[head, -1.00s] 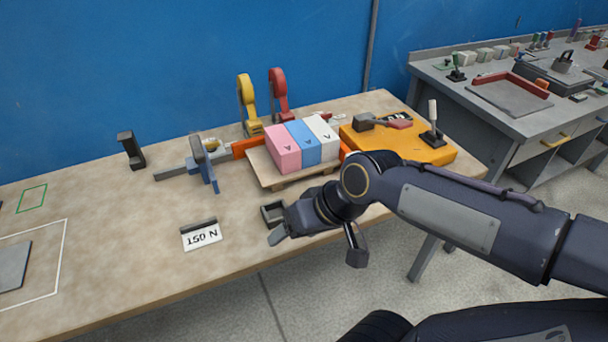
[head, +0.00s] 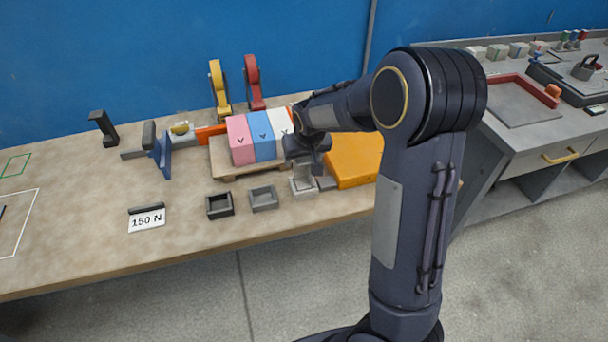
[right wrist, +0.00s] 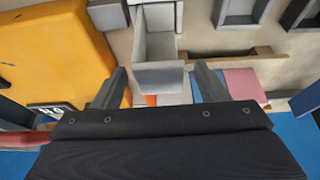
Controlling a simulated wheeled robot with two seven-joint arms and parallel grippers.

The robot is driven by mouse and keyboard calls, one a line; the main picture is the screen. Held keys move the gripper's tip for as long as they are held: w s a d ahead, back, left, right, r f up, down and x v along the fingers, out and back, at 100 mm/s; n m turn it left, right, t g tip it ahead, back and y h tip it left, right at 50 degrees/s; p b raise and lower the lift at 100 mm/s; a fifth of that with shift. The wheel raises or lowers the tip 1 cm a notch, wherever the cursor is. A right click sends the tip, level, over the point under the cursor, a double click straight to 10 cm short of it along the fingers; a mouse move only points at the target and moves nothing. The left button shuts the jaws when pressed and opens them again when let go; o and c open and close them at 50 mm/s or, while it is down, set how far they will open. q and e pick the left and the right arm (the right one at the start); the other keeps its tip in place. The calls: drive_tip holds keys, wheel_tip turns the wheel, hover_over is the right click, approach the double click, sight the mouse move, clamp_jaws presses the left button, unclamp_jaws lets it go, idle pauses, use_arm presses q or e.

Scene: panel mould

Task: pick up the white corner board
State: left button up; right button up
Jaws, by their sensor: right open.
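The white corner board, a pale angled piece (head: 303,184), stands on the table in front of the block stack, partly hidden by my right gripper (head: 310,158) in the head view. In the right wrist view the pale piece (right wrist: 158,76) shows a flat end face and upright walls. My right gripper (right wrist: 160,82) is open, with one finger to each side of this piece in the picture. I cannot tell how far above it the fingers are. My left gripper is not in view.
Pink (head: 241,142), blue (head: 262,135) and white (head: 281,121) blocks stand on a wooden pallet (head: 219,158) close behind. A grey tray (head: 264,198) and a black tray (head: 219,205) are to the left.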

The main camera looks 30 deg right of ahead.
sight(303, 174)
drive_tip(key=shift+x, duration=1.4)
drive_tip(key=c, duration=1.4)
drive_tip(key=shift+r, duration=0.15)
